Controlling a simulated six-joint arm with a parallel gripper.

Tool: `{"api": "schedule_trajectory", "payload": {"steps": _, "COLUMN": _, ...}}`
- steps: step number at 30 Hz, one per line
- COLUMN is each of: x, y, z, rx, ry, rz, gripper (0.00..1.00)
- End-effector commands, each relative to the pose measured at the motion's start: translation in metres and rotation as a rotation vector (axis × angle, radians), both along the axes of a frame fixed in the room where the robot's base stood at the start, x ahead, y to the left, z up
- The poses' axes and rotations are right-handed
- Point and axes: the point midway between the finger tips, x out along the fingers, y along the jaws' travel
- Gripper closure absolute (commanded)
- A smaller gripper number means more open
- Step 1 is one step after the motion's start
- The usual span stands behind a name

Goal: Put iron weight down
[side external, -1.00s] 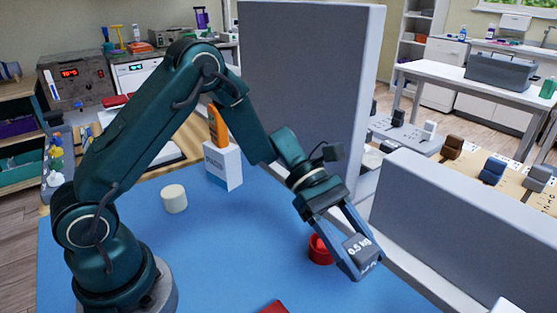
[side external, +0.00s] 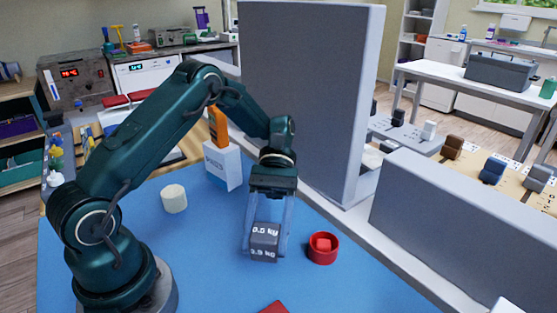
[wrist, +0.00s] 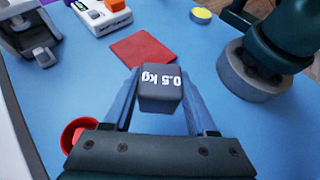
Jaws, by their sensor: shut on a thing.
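The iron weight (side external: 264,243) is a dark grey block marked 0.5 kg. My gripper (side external: 265,248) is shut on it, with a finger on each side, and points down over the blue mat (side external: 150,260). In the wrist view the weight (wrist: 160,88) sits between the fingertips, with its label upside down. I cannot tell for sure whether its underside touches the mat. A red square (wrist: 142,50) lies flat on the mat beyond the weight in the wrist view; only its corner shows at the bottom of the side view (side external: 274,307).
A cream cylinder (side external: 174,198) and a white box (side external: 223,166) with an orange device (side external: 218,126) stand on the left. Grey panels (side external: 310,100) border the mat's far right side.

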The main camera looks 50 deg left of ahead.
Motion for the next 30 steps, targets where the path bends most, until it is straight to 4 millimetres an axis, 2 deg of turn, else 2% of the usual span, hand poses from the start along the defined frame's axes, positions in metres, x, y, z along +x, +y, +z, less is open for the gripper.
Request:
{"api": "schedule_trajectory", "payload": {"steps": 3, "x": -0.028, "y": 0.02, "z": -0.011, "rx": -0.001, "ry": 0.002, "rz": -0.286, "gripper": 1.0}}
{"api": "schedule_trajectory", "payload": {"steps": 6, "x": -0.047, "y": 0.042, "z": -0.016, "rx": 0.0, "ry": 0.002, "rz": -0.528, "gripper": 1.0}}
{"api": "schedule_trajectory", "payload": {"steps": 10, "x": -0.065, "y": 0.075, "z": -0.018, "rx": 0.001, "ry": 0.002, "rz": -0.843, "gripper": 1.0}}
{"api": "schedule_trajectory", "payload": {"steps": 15, "x": -0.073, "y": 0.123, "z": -0.012, "rx": 0.0, "ry": 0.002, "rz": -1.265, "gripper": 1.0}}
{"api": "schedule_trajectory", "payload": {"steps": 20, "x": -0.061, "y": 0.169, "z": 0.003, "rx": 0.001, "ry": -0.003, "rz": -1.658, "gripper": 1.0}}
{"api": "schedule_trajectory", "payload": {"steps": 24, "x": -0.037, "y": 0.199, "z": 0.023, "rx": 0.005, "ry": -0.005, "rz": -1.968, "gripper": 1.0}}
{"api": "schedule_trajectory", "payload": {"steps": 30, "x": -0.001, "y": 0.214, "z": 0.05, "rx": 0.007, "ry": -0.004, "rz": -2.256, "gripper": 1.0}}
